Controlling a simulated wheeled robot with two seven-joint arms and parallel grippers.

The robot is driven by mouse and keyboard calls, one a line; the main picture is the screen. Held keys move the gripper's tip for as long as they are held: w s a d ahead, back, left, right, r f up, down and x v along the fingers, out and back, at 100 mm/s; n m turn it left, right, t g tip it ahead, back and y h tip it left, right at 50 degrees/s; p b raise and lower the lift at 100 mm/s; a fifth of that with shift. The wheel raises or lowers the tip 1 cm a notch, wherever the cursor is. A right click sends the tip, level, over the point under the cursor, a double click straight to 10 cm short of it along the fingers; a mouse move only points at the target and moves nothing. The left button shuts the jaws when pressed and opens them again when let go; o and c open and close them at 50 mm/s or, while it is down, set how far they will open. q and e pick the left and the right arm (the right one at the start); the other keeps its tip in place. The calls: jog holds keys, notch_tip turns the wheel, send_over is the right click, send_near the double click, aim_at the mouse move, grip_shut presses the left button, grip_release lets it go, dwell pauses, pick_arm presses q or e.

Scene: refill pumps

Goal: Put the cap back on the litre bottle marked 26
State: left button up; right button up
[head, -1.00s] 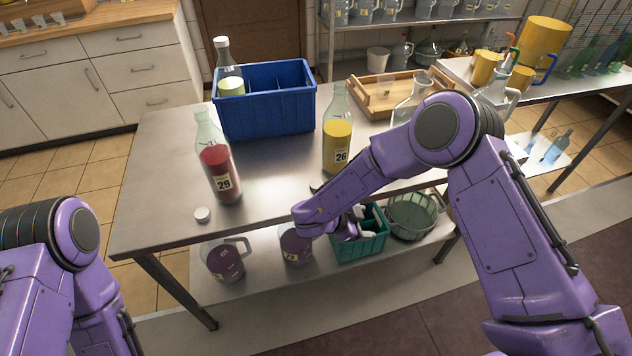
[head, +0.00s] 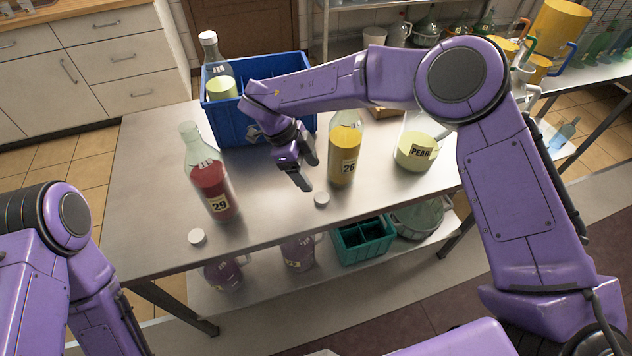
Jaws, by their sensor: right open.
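The litre bottle marked 26 (head: 344,154) stands upright on the steel table with yellow liquid in it. Its mouth is hidden behind my right forearm. A pale round cap (head: 321,199) lies on the table just in front of it. My right gripper (head: 307,168) is open and empty, its fingers pointing down to the left of bottle 26, above and behind that cap. A second cap (head: 197,236) lies near the table's front left edge, in front of the uncapped bottle marked 29 (head: 211,186), which holds red liquid. My left gripper is out of view.
A blue crate (head: 226,123) with a capped bottle (head: 219,84) stands behind the gripper. A jug with a pale liquid (head: 415,150) stands right of bottle 26. Jugs and a green crate (head: 362,243) are on the lower shelf. The table between the two caps is clear.

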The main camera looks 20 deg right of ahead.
jog(key=w, duration=0.1)
jog(key=p, duration=0.1)
send_near(324, 197)
jog(key=x, duration=0.2)
jog(key=shift+d+f, duration=0.15)
jog(key=shift+f, duration=0.15)
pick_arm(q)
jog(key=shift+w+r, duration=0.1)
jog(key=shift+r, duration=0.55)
pick_arm(e)
jog(key=shift+s+y, duration=0.2)
jog(key=shift+y, duration=0.1)
jog(key=shift+f, duration=0.1)
jog(key=shift+d+f+p, duration=0.15)
jog(key=shift+f+p, duration=0.1)
jog(key=shift+p, duration=0.2)
jog(key=p+x, duration=0.1)
jog(key=x, duration=0.3)
jog(key=shift+w+d+p, duration=0.1)
jog(key=shift+d+p, duration=0.05)
jog(key=shift+p, duration=0.2)
jog(key=shift+d+f, duration=0.1)
jog(key=shift+f, duration=0.2)
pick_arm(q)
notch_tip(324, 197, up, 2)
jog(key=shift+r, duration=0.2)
